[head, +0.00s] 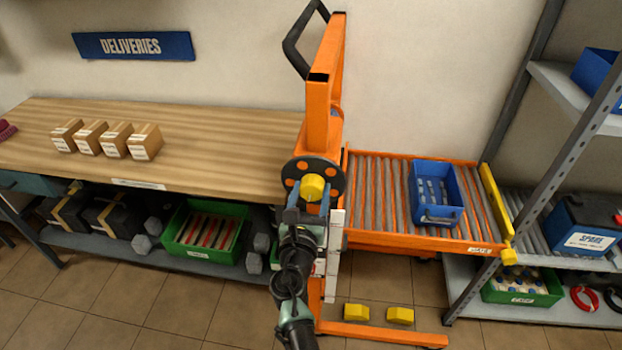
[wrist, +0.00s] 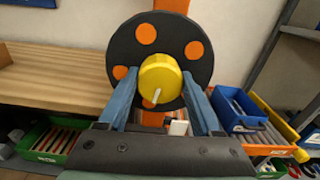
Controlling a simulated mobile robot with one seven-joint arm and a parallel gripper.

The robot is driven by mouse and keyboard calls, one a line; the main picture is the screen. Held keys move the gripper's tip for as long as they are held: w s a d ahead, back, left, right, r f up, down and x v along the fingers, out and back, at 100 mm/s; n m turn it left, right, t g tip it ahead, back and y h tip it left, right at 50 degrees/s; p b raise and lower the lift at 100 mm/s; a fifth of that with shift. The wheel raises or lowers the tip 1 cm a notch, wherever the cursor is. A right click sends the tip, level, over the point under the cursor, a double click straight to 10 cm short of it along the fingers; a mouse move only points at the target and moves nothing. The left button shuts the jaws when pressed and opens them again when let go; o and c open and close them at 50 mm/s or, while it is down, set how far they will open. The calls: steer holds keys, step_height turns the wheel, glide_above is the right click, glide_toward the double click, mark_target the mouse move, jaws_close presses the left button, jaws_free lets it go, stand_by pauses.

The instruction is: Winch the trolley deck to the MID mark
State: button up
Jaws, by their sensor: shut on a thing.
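The orange trolley (head: 325,100) stands in the middle of the head view. The winch is a black disc with orange spots (wrist: 120,45) and a yellow hub knob (wrist: 160,78) with a white pointer. My gripper (wrist: 160,88) is shut on the yellow knob, one blue finger on each side. A white strip (head: 332,270) runs down the mast, partly hidden by my arm; I cannot read a MID mark on it.
A wooden bench (head: 220,140) with several small cartons stands left; a green crate (head: 204,234) is below. A grey shelf rack (head: 535,155) stands close to the deck's right end, by a yellow bar (head: 496,200). Two yellow blocks (head: 356,312) are low by the trolley's foot.

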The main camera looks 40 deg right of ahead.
steer(key=shift+n+p, duration=0.35)
steer(key=shift+n, duration=0.65)
steer(key=o, duration=1.4)
steer(key=p+v, duration=0.1)
steer(key=v, duration=1.2)
